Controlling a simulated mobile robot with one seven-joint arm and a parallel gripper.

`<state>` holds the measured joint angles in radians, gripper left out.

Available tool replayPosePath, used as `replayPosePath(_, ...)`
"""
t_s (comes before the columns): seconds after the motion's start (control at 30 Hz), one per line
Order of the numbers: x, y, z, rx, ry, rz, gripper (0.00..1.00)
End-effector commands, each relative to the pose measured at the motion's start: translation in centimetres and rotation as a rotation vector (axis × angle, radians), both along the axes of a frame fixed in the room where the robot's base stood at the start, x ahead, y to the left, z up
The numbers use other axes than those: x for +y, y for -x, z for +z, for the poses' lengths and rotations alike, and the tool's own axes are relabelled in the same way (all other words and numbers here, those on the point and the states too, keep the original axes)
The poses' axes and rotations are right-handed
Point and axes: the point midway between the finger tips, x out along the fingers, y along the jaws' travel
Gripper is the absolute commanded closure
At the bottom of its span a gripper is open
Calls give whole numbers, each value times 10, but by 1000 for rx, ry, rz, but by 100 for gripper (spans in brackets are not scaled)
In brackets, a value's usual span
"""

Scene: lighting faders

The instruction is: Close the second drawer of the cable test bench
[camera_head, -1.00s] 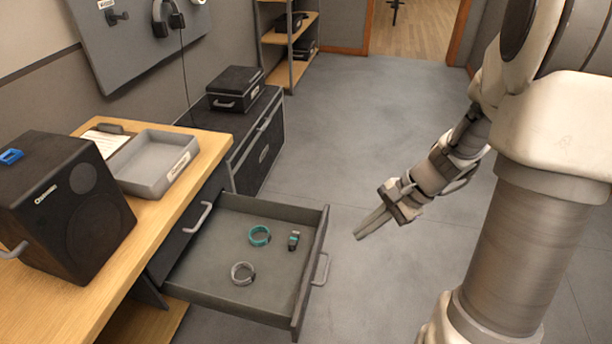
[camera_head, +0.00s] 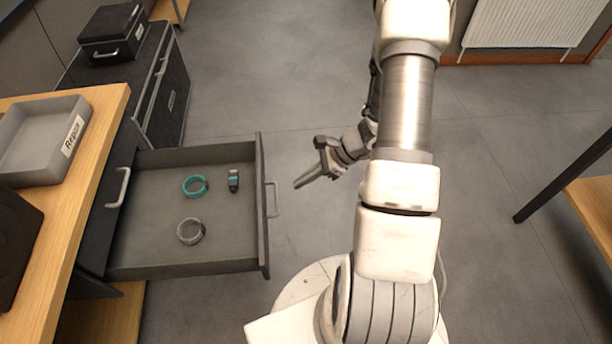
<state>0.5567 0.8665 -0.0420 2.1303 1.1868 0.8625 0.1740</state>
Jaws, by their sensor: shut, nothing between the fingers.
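The cable test bench (camera_head: 95,110) stands at the left with a wooden top. One drawer (camera_head: 150,235) is pulled far out to the right. It holds a teal ring (camera_head: 195,186), a grey ring (camera_head: 190,231) and a small dark and teal item (camera_head: 233,180). Its front carries a silver handle (camera_head: 273,199). Another drawer front with a handle (camera_head: 123,187) shows flush in the bench beside the open drawer. My gripper (camera_head: 297,185) is shut and empty, just right of the open drawer's handle and apart from it, pointing left.
A grey tray labelled Repair (camera_head: 40,140) and a black box (camera_head: 15,245) sit on the bench top. A dark case (camera_head: 112,35) rests on a black cabinet (camera_head: 165,85) behind. A table (camera_head: 590,215) stands at the right. The floor behind my arm is clear.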

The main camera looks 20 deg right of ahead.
Motion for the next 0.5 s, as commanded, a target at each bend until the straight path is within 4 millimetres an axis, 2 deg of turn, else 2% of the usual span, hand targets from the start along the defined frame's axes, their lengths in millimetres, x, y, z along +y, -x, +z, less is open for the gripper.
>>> replayPosePath(0.03,10,-2,-12,3,-3,4,100)
replayPosePath(0.23,37,-11,-41,2,-2,4,100)
replayPosePath(0.4,61,-19,-38,-1,0,5,100)
replayPosePath(0.5,69,-22,-37,0,0,3,100)
